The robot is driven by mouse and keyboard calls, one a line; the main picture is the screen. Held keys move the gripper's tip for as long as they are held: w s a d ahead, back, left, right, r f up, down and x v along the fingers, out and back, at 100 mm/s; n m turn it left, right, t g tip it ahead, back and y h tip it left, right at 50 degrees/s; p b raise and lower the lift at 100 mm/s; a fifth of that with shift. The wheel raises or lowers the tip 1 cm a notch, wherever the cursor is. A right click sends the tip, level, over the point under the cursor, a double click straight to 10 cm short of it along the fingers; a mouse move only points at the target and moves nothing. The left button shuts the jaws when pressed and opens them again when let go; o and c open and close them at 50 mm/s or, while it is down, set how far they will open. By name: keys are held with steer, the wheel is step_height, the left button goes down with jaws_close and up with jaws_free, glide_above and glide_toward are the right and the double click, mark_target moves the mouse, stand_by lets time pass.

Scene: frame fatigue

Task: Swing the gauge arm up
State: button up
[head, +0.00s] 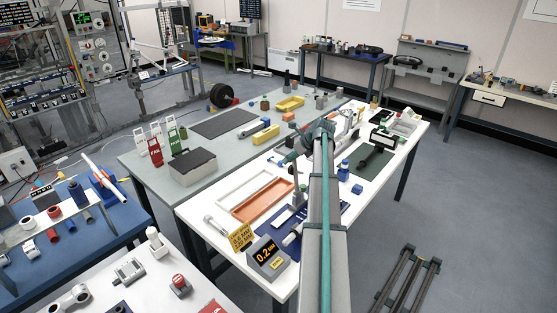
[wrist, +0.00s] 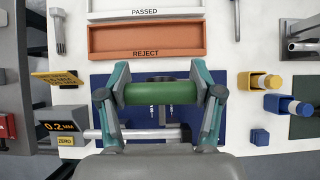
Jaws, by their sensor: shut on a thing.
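My gripper (wrist: 160,95) is shut on a green cylinder (wrist: 160,93), which lies level across the picture between its two teal fingers in the wrist view. I cannot tell whether the cylinder is the grip of the gauge arm. Below it, a silver rod (wrist: 135,134) runs sideways over a blue mat (wrist: 211,84), partly hidden by my gripper. The gauge readout box (wrist: 62,134) at the lower left shows 0.2 MM and a yellow ZERO label; the box also shows in the head view (head: 268,262). In the head view my arm hides part of the work area.
A white PASSED tray (wrist: 190,12) and an orange REJECT tray (wrist: 190,37) lie beyond my gripper. A yellow sign (wrist: 57,78) stands at left. A bolt-like metal part (wrist: 58,30) lies at upper left.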

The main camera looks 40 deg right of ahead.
steer(key=shift+w+f+g, duration=0.15)
steer(key=shift+g, duration=0.15)
steer(key=o, duration=1.7)
steer(key=shift+w+f, duration=0.1)
steer(key=a+v, duration=0.1)
steer(key=v, duration=1.1)
steer(key=shift+d, duration=0.45)
